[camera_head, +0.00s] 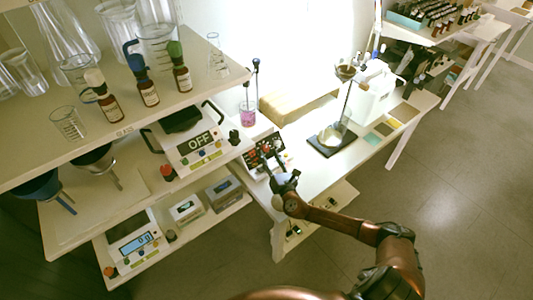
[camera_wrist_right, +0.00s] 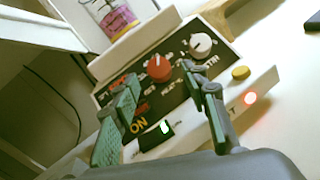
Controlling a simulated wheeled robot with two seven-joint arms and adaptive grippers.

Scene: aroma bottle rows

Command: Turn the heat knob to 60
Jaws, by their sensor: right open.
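The hot plate (camera_head: 252,159) stands on the white bench in the head view, its black control panel facing my right arm. In the right wrist view the panel (camera_wrist_right: 180,92) carries a red knob (camera_wrist_right: 158,68) and a white knob (camera_wrist_right: 200,45). The labels are too blurred to tell which is the heat knob, and the dial settings are not readable. My right gripper (camera_head: 273,160) is at the panel. In the wrist view its open fingers (camera_wrist_right: 161,74) straddle the red knob's position with nothing held; contact cannot be told. My left gripper is not in view.
A beaker of pink liquid (camera_head: 247,115) stands at the hot plate. A yellow button (camera_wrist_right: 240,73) and a glowing red light (camera_wrist_right: 250,98) are beside the panel. Bottles (camera_head: 147,90) and glassware fill the upper shelf.

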